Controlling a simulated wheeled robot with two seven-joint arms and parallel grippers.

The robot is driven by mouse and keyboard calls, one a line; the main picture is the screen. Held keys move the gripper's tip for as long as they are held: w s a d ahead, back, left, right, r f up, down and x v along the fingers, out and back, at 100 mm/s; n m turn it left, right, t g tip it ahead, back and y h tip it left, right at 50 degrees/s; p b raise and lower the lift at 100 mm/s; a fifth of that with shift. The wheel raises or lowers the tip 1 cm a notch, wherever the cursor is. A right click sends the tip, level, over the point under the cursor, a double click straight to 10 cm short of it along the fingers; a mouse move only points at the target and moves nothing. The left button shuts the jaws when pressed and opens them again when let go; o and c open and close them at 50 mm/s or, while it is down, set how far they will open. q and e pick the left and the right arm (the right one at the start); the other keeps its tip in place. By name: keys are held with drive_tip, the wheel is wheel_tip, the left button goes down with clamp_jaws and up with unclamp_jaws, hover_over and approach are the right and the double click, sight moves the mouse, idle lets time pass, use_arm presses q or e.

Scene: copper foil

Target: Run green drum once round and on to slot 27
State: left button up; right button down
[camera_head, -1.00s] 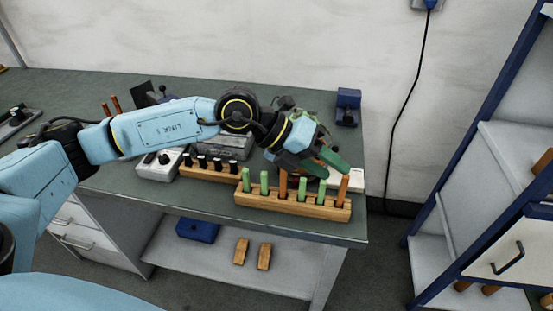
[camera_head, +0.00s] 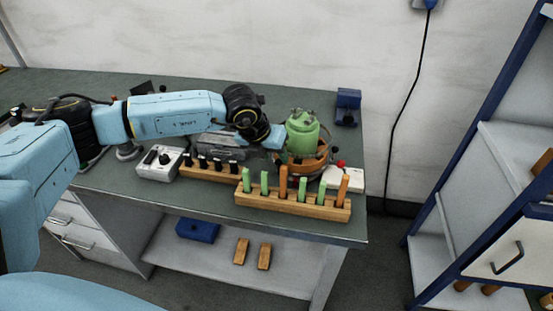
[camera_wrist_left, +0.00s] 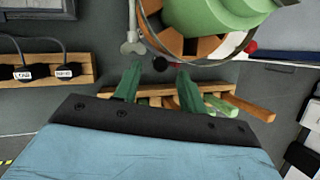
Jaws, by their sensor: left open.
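The green drum (camera_head: 302,135) stands upright above an orange drum (camera_head: 306,164) in a round fixture near the bench's right end. It also shows at the top of the left wrist view (camera_wrist_left: 215,15), cut by the frame edge, with the orange part (camera_wrist_left: 205,46) below it. My left gripper (camera_wrist_left: 157,82) is open, its two green fingers apart with nothing between them. In the head view the gripper (camera_head: 283,142) is just left of the green drum, its fingertips hard to make out. Slot numbers on the fixture are too small to read. My right gripper is not in view.
A wooden rack (camera_head: 290,206) of green and orange pegs stands in front of the fixture. A block with black plugs (camera_head: 208,172) and a grey control box (camera_head: 160,164) lie left. A white box with a red button (camera_head: 343,177) and a blue block (camera_head: 347,107) are right.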

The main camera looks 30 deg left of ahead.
use_arm(q)
drive_tip(key=shift+x, duration=1.45)
drive_tip(key=shift+c, duration=0.3)
clamp_jaws()
